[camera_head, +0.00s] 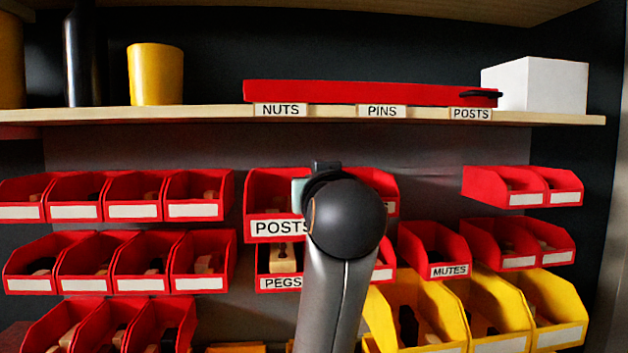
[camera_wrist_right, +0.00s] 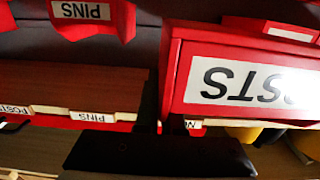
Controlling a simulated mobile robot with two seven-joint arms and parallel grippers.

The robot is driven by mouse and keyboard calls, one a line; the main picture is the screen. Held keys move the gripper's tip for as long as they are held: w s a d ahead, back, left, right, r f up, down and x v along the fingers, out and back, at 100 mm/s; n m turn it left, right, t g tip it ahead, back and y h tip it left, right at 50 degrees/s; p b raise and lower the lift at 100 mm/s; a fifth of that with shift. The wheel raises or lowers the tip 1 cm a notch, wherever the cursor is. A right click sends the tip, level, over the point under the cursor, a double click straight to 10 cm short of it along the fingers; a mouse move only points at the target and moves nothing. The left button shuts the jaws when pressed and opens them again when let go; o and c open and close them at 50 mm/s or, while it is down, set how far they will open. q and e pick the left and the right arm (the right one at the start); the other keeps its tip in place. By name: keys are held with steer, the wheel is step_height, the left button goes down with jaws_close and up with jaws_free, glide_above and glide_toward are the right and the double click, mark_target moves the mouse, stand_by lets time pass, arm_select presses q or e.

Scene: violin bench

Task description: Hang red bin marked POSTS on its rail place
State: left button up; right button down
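The red bin marked POSTS (camera_head: 278,228) is in the upper row area at mid-picture, looking larger and nearer than the bins around it. It shows upside down in the right wrist view (camera_wrist_right: 185,75). My right gripper (camera_head: 312,183) is at the bin's right wall and appears closed on it; my arm hides the bin's right end. In the right wrist view, dark gripper parts (camera_wrist_right: 155,125) lie beside the bin's wall. The rail behind the bin is hidden, and contact with it cannot be told. My left gripper is not in view.
A red PEGS bin (camera_head: 280,283) is just below, and another red bin (camera_head: 375,180) is behind my arm to the right. A MUTES bin (camera_head: 433,245) is lower right. The shelf (camera_head: 210,113) with NUTS, PINS and POSTS labels runs above. Bare panel (camera_head: 430,190) shows at upper right.

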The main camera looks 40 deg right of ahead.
steer(key=shift+v, duration=2.15)
